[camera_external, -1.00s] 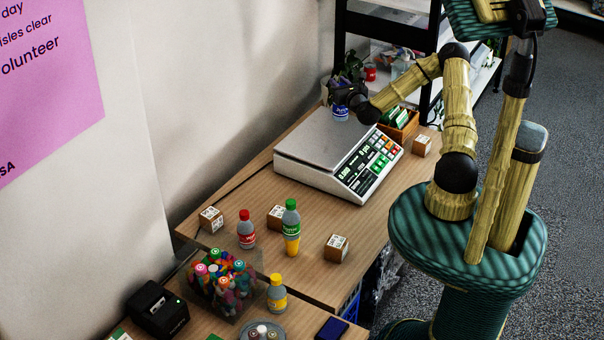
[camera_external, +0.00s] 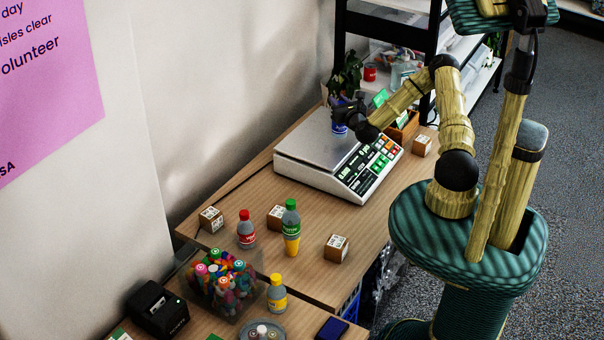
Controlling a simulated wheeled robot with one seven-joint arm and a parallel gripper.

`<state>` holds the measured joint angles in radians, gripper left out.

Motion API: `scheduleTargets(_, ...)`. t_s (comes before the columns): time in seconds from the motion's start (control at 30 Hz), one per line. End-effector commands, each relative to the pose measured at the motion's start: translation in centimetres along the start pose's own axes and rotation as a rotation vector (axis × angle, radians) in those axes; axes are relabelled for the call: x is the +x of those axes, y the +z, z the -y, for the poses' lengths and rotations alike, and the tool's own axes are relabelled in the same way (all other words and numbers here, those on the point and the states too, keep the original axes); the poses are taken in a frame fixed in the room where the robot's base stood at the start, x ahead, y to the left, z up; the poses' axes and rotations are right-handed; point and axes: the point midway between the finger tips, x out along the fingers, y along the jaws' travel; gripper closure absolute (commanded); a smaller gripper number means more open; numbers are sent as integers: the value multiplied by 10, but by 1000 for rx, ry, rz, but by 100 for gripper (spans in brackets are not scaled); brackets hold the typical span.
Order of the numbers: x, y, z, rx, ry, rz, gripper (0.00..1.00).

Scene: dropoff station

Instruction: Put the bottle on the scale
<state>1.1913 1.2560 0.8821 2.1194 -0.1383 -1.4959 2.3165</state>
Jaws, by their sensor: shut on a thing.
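The scale (camera_external: 316,146) stands on the table, with a bare metal plate on top and a keypad and display facing front right. My gripper (camera_external: 342,112) is over the plate's back right part. It is shut on a blue bottle (camera_external: 339,128), whose lower part shows beneath the dark fingers. The bottle looks upright. Whether its base touches the plate or hangs just above it, I cannot tell. The fingers hide the bottle's upper part.
A red-capped bottle (camera_external: 246,231), a green-capped bottle (camera_external: 291,222) and small boxes (camera_external: 336,247) stand in front of the scale. A plant (camera_external: 347,72) and a wooden crate (camera_external: 405,130) are behind it. The plate's left part is clear.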

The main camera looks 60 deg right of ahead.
Motion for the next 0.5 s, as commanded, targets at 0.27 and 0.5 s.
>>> scheduleTargets(0.27,0,-30,0,0,1,0,100)
scheduleTargets(0.5,0,-31,0,0,1,0,100)
